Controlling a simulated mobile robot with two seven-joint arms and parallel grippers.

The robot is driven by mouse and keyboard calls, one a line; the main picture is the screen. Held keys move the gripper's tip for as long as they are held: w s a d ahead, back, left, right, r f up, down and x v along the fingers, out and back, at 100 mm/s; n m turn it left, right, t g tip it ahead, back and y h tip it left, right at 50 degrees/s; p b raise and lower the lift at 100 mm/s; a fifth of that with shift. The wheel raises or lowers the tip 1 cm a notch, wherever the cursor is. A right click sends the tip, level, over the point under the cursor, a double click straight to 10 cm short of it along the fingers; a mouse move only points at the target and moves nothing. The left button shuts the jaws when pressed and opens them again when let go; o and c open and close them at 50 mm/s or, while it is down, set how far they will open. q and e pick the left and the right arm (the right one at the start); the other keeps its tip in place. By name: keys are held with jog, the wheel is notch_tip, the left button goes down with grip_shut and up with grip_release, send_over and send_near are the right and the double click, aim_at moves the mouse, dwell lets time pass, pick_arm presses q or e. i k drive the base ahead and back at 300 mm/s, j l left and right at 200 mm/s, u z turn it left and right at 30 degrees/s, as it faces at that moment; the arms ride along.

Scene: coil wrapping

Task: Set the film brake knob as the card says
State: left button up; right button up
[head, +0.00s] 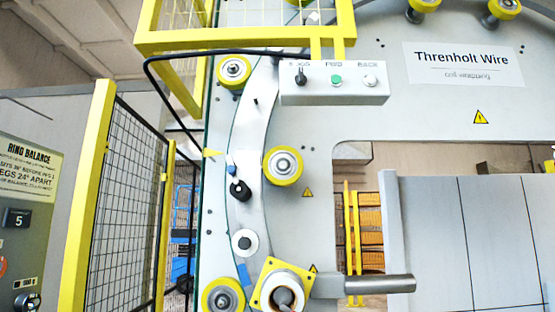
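No knob in the head view carries a readable film brake label. A black knob (240,190) sits on the curved pale ring track, below a small blue part (231,169). A spool hub with a yellow square flange (285,288) is at the bottom middle, cut by the lower edge. A cream card (30,168) headed "RING BALANCE" is on the grey panel at the far left; its small text is only partly legible. No card naming the film brake is legible. Neither gripper is in view.
A control box (333,84) has a black selector, a green button and a white button. Yellow rollers (283,166) line the ring. A mesh guard (125,190) stands left. A metal bar (375,284) juts right from the hub. A grey cabinet (455,240) stands right.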

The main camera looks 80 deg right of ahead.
aim_at(244, 244)
jog(key=z, duration=4.05)
jog(key=u, duration=1.6)
jog(key=i+j, duration=0.45)
jog(key=j, duration=0.2)
